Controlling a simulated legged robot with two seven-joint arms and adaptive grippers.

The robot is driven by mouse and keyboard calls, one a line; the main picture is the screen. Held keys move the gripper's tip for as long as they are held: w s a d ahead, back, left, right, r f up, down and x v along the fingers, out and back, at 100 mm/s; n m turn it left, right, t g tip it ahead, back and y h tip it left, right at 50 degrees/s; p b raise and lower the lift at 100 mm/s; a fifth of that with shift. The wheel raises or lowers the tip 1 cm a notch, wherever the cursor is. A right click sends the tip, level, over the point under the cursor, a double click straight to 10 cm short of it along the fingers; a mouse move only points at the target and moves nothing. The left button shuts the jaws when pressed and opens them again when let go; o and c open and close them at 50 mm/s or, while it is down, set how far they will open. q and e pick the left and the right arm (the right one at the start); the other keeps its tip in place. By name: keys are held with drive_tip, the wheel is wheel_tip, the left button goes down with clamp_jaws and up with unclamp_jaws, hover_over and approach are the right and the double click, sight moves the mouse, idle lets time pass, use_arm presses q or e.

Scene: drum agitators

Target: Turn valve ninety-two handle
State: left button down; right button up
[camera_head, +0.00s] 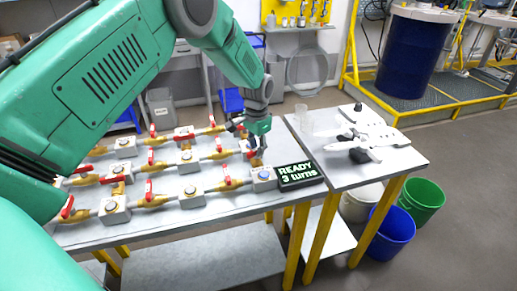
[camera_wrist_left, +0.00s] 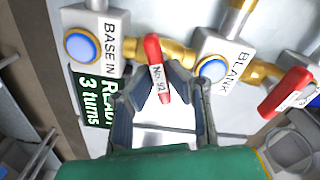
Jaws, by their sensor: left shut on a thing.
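The valve ninety-two handle (camera_wrist_left: 154,62) is a red lever with a white label, on a brass valve between the BASE IN block (camera_wrist_left: 95,45) and the BLANK block (camera_wrist_left: 212,62). My left gripper (camera_wrist_left: 160,78) has its two fingers on either side of this lever and is shut on it. In the head view my left gripper (camera_head: 252,146) reaches down to the front right end of the pipe rows, and its fingers partly hide the lever. My right gripper is in neither view.
Several other red-handled valves, such as one at the front (camera_head: 149,190), stand close by on the table (camera_head: 215,207). A black sign (camera_head: 298,175) reads "READY 3 turns". A side table (camera_head: 335,178) holds white items. Green (camera_head: 425,197) and blue (camera_head: 392,232) buckets stand on the floor.

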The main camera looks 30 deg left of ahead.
use_arm(q)
drive_tip(key=n, duration=0.7)
drive_tip(key=shift+s+a+f, duration=0.1)
drive_tip(key=shift+s, duration=0.05)
drive_tip(key=n, duration=0.6)
drive_tip(key=shift+s, duration=0.1)
drive_tip(key=shift+f+n, duration=0.1)
drive_tip(key=shift+n, duration=0.2)
drive_tip(key=c, duration=1.6)
unclamp_jaws()
